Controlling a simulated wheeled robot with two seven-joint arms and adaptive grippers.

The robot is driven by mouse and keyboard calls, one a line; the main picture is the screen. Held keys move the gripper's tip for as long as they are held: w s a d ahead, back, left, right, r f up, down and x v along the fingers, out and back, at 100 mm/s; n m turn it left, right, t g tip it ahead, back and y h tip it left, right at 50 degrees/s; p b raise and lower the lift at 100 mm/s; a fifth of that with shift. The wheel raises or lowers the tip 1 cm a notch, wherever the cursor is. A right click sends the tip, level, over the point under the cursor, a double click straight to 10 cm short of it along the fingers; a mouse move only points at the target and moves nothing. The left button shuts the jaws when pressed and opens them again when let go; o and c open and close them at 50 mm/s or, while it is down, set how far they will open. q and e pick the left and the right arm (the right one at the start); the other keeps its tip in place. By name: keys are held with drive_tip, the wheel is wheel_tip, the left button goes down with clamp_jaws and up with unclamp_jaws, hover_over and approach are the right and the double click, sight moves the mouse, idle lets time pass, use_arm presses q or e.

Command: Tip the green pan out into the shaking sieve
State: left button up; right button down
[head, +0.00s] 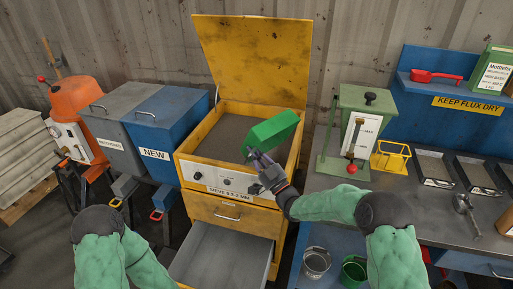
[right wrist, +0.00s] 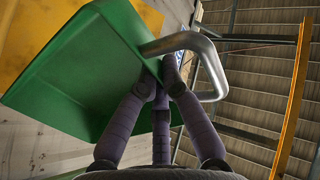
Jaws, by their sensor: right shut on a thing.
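The green pan (head: 272,132) is held over the open top of the yellow shaking sieve (head: 188,159), tilted on its side. My right gripper (head: 256,160) is shut on the pan's metal handle. In the right wrist view the green pan (right wrist: 82,75) fills the upper left, and my fingers (right wrist: 160,80) close around its bent metal handle (right wrist: 208,62). The sieve's grey bed (head: 229,130) shows below and left of the pan. The pan's inside is hidden. My left arm shows at the lower left of the head view, but its gripper is not visible.
The sieve's yellow lid (head: 254,60) stands open behind. Its lower drawer (head: 222,258) is pulled out. A blue bin (head: 166,125) marked NEW stands at the left. A green hand-cranked device (head: 362,125) and a yellow wire stand (head: 391,157) are on the right bench.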

sight(244, 142)
drive_tip(key=shift+w+a+r+g+h+p, duration=0.3)
drive_tip(key=shift+g+p, duration=0.35)
drive_tip(key=shift+p, duration=0.5)
drive_tip(key=shift+w+a+r+g+h+p, duration=0.3)
drive_tip(key=shift+g+p, duration=0.35)
drive_tip(key=shift+p, duration=0.5)
drive_tip(key=shift+w, duration=0.15)
drive_tip(key=shift+f+n+h, duration=0.2)
drive_tip(key=shift+n+h, duration=0.1)
drive_tip(key=w+g+h+p, duration=0.1)
drive_tip(key=p, duration=0.3)
drive_tip(key=w+a+g+h+p, duration=0.1)
drive_tip(key=g+p, duration=0.1)
drive_tip(key=p, duration=0.2)
drive_tip(key=a+g+h+p, duration=0.1)
drive_tip(key=p, duration=0.3)
drive_tip(key=shift+w+a+r+g, duration=0.15)
drive_tip(key=shift+w+r+g, duration=0.1)
drive_tip(key=shift+w+g, duration=0.15)
drive_tip(key=shift+f+h+p, duration=0.15)
drive_tip(key=shift+h+p, duration=0.15)
drive_tip(key=shift+p, duration=0.05)
drive_tip(key=shift+f, duration=0.1)
